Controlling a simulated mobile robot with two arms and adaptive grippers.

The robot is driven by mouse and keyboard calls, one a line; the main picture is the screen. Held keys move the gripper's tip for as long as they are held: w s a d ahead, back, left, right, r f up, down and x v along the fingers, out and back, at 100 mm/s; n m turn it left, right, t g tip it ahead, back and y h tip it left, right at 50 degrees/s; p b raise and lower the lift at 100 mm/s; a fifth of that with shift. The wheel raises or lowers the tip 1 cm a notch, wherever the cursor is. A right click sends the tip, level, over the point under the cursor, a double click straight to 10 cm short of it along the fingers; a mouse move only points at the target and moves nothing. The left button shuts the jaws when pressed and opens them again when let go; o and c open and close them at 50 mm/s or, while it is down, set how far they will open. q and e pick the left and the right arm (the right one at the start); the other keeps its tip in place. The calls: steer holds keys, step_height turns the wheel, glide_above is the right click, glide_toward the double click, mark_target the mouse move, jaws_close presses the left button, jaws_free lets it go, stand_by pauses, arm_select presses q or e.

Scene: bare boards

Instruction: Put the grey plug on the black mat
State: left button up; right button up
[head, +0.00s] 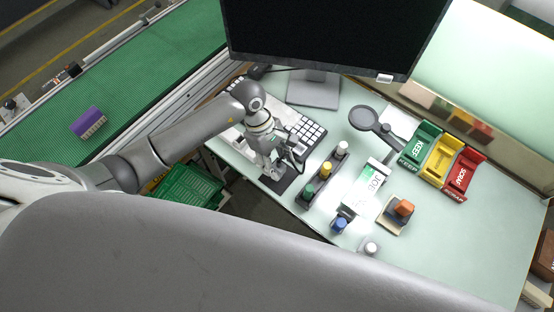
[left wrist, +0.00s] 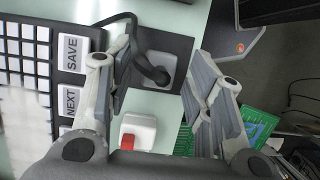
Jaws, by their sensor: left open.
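The grey plug (left wrist: 168,66), a light grey block with a black cable curving over it, lies on the black mat (left wrist: 184,46) in the left wrist view. The mat also shows in the head view (head: 283,184) near the table's front left edge, partly covered by my left gripper (head: 273,172). My left gripper is open, its fingers apart on either side of the plug and not closed on it. In the head view the gripper hides most of the plug. My right gripper is not in view.
A keyboard (head: 308,130) lies behind the gripper. A dark rack (head: 320,187) with green, yellow and white pegs stands just right. A white box with a red switch (left wrist: 138,132) is close by. A green crate (head: 190,185) sits below the table edge.

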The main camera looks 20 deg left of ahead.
arm_select(q)
steer(key=shift+r, duration=0.15)
steer(key=shift+w+a+r, duration=0.15)
steer(key=shift+r, duration=0.15)
steer(key=b+v, duration=0.3)
steer(key=v, duration=0.8)
steer(key=shift+r, duration=0.15)
